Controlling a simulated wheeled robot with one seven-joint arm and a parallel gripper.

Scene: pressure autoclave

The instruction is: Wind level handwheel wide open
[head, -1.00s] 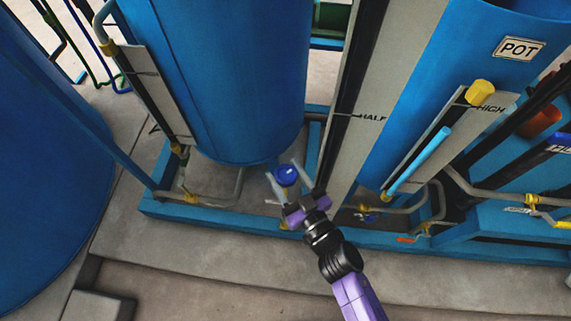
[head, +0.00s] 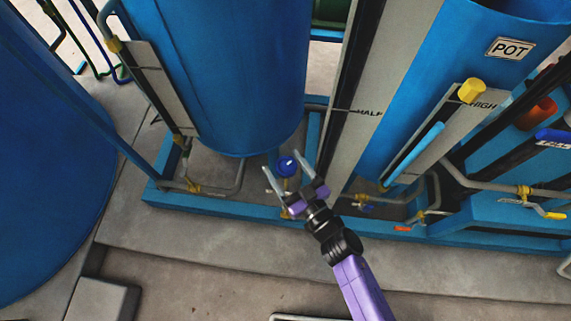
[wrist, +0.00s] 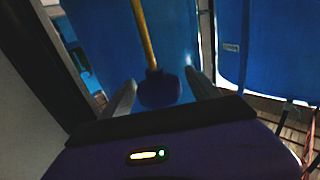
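A small round blue handwheel (head: 287,166) with a white mark sits low in front of the big blue tank, above a yellow fitting. My gripper (head: 283,161) is open around it. In the wrist view the handwheel (wrist: 159,90) shows dark blue on a yellow stem, between the spread fingertips (wrist: 159,78), with a gap visible on each side. I cannot tell its depth relative to the fingertips exactly. How far the valve is turned does not show.
A tall grey gauge board (head: 362,112) marked HALF stands just right of my gripper. The blue tank (head: 230,80) is behind. A blue base frame (head: 215,204) runs below, with grey pipes. A blue vessel marked POT (head: 511,48) is at right.

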